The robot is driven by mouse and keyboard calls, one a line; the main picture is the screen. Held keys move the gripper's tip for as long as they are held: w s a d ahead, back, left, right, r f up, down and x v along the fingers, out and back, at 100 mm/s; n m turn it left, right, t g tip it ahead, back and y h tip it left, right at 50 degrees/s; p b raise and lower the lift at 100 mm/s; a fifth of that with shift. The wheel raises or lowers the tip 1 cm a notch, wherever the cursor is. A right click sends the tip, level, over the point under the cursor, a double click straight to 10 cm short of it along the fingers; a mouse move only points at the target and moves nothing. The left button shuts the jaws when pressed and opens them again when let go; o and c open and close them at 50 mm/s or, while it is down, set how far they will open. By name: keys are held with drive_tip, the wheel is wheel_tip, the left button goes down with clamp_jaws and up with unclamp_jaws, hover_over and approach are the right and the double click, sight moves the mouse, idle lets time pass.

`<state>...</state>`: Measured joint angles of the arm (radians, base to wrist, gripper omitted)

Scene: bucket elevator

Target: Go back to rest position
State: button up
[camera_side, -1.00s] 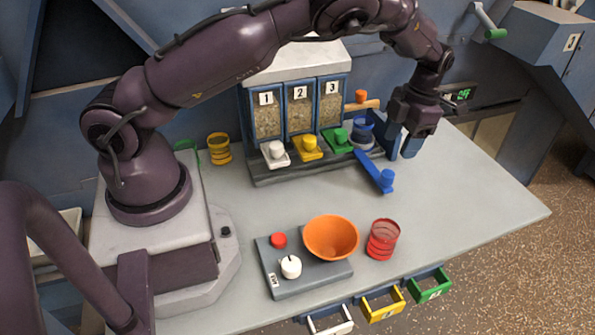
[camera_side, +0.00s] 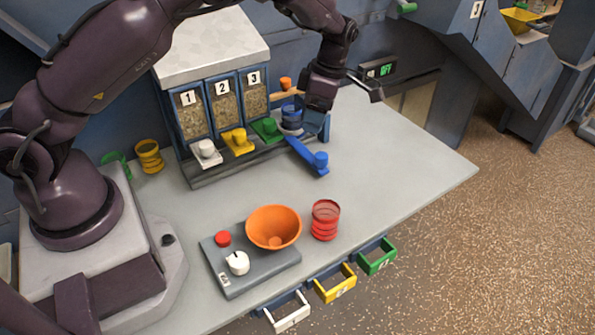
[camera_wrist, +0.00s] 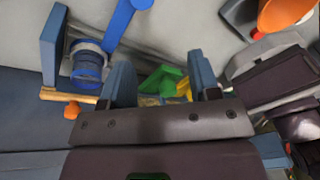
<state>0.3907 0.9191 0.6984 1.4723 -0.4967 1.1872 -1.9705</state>
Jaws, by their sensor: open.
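My gripper (camera_side: 322,95) hangs above the right end of the dispenser, near the blue cup (camera_side: 291,118). In the wrist view my gripper (camera_wrist: 160,62) has its two blue-grey fingers well apart, with nothing held between them. The blue cup shows left of the fingers in the wrist view (camera_wrist: 88,68), beside a blue upright plate. The blue lever (camera_side: 308,157) slants out over the table. In the side view the fingers are hard to make out against the dispenser's blue end.
Dispenser bins (camera_side: 225,100) numbered 1 to 3 stand at the back. An orange bowl (camera_side: 273,228) sits on the grey scale (camera_side: 245,270), with a red cup (camera_side: 325,220) to its right. A yellow cup (camera_side: 149,156) stands at left. The middle of the table is clear.

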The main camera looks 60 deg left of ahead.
drive_tip(key=s+d+r+m+t, duration=0.1)
drive_tip(key=s+r+m+t, duration=0.3)
drive_tip(key=s+r+m, duration=0.6)
drive_tip(key=s+d+r+m+t, duration=0.2)
drive_tip(key=s+r+m+t, duration=0.2)
drive_tip(key=s+r+m, duration=0.6)
drive_tip(key=shift+s+d+r+m+h, duration=0.35)
drive_tip(key=shift+s+m, duration=1.85)
drive_tip(key=shift+m, duration=1.4)
